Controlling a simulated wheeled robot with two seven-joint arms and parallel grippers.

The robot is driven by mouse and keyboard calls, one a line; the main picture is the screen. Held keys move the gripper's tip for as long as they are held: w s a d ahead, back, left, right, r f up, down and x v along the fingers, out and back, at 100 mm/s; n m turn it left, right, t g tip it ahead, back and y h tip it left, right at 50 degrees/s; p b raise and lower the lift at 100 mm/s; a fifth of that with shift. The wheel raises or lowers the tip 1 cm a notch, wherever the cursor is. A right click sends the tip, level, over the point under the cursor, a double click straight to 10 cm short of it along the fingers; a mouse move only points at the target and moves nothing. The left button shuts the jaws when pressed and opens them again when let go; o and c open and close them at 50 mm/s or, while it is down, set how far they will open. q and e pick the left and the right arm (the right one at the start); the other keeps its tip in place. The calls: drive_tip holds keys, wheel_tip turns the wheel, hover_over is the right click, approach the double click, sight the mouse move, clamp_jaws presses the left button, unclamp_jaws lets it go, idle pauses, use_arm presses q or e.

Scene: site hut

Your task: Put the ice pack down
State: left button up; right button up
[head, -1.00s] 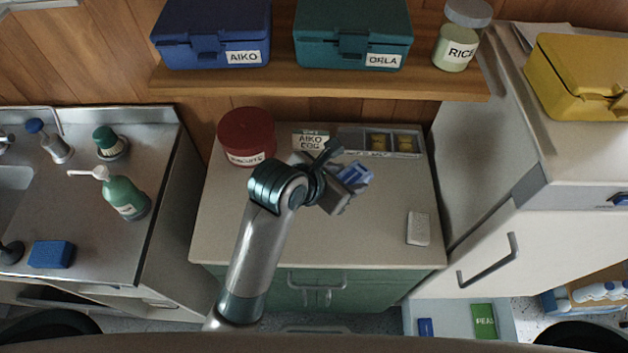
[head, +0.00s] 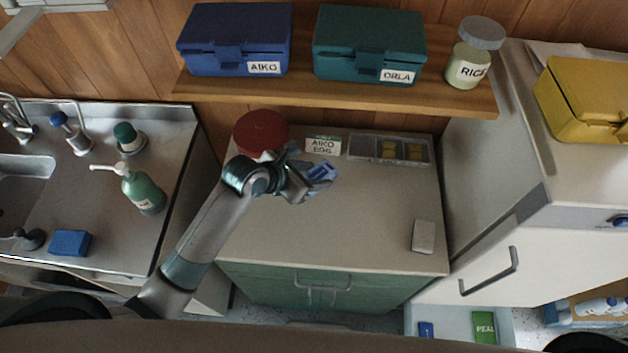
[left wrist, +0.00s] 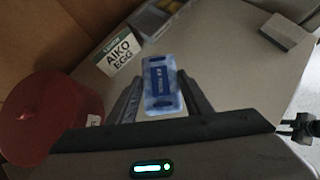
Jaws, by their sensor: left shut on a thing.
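The blue ice pack (head: 322,173) is held in my left gripper (head: 305,180) over the back part of the counter top (head: 350,225). In the left wrist view the ice pack (left wrist: 162,88) sits between the two fingers of the left gripper (left wrist: 160,98), which are shut on it. I cannot tell whether the pack touches the counter. My right gripper is not in view.
A red tin (head: 260,133) stands close to the left gripper. An AIKO EGG card (head: 323,146) and a divided tray (head: 362,148) are behind the pack. A pale block (head: 423,236) lies at the right. The counter's front middle is clear.

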use_arm(q)
wheel_tip(320, 180, down, 3)
drive_tip(key=shift+r+p, duration=0.2)
drive_tip(key=shift+p, duration=0.4)
drive_tip(key=shift+f, duration=0.7)
drive_tip(key=o, duration=1.2)
drive_tip(key=shift+f, duration=0.1)
drive_tip(key=shift+o, duration=0.2)
